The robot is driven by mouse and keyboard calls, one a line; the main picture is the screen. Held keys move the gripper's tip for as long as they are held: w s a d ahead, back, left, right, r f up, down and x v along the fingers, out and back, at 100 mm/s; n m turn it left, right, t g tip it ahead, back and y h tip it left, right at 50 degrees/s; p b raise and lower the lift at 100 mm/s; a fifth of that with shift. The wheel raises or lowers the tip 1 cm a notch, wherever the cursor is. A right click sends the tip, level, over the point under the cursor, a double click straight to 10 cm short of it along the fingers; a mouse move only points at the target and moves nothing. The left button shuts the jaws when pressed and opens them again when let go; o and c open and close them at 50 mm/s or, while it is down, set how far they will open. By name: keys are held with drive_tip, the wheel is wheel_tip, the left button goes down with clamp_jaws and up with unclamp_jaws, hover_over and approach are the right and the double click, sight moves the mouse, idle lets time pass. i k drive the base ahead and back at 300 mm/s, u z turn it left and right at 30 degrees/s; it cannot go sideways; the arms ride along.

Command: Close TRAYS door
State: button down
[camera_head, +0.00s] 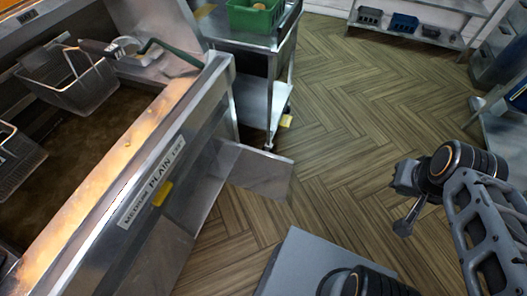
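No label reading TRAYS can be made out in the head view. A flat metal panel (258,174) stands out from the right end of the fryer front, low over the floor. It looks like an open door seen from above; its front face and any label are hidden. My gripper (402,210) is at the right, over bare floor, well apart from the panel and touching nothing. Its fingers are small and seen at an angle, so I cannot tell whether they are open or shut.
The fryer (150,165) with a PLAIN label, a yellow tag and wire baskets (68,80) fills the left. A steel cart (262,100) with a green bin (254,16) stands behind the panel. A low shelf (400,30) is at the back. The middle floor is clear.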

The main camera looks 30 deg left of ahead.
sight(267, 175)
drive_tip(key=i, duration=2.8)
drive_tip(key=u, duration=3.75)
drive_tip(key=k, duration=0.25)
drive_tip(key=u, duration=1)
